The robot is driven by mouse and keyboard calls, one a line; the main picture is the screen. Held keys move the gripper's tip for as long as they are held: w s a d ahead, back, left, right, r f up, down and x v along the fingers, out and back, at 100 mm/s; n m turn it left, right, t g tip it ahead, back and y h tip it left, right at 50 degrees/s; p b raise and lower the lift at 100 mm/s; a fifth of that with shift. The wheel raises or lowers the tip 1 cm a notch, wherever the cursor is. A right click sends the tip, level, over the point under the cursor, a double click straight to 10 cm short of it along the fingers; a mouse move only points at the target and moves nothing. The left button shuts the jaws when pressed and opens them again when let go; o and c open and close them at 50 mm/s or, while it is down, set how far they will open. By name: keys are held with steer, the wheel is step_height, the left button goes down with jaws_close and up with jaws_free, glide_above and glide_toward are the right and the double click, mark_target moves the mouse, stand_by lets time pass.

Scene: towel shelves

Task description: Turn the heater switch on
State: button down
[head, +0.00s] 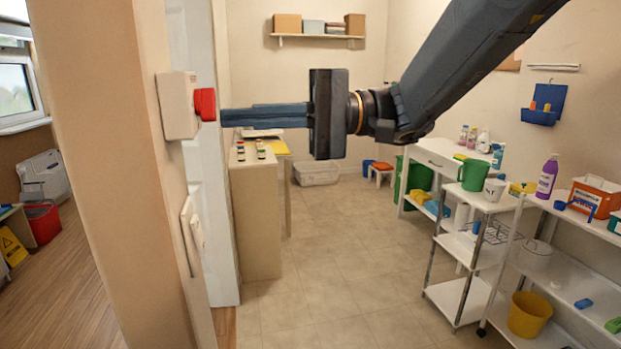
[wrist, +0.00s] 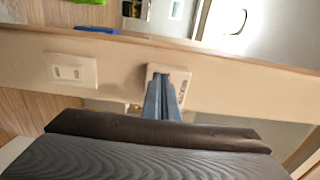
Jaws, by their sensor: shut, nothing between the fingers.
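A white switch box (head: 178,105) with a red switch (head: 204,104) is fixed to the beige wall end at left in the head view. No label naming it as the heater switch is readable. My gripper (head: 225,117) is shut and empty, its fingers pointing left at the red switch. The tips look very close to it; I cannot tell whether they touch. In the wrist view, my gripper (wrist: 161,78) covers the middle of the white box (wrist: 183,88), and the red part is hidden. The switch's on or off position cannot be told.
A flat white wall plate (head: 192,232) sits lower on the same wall; it also shows in the wrist view (wrist: 60,70). Beyond are a counter (head: 256,215) with small bottles, a white cart (head: 458,290) and shelves at right. The tiled floor (head: 335,270) between is clear.

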steer(key=shift+v, duration=2.2)
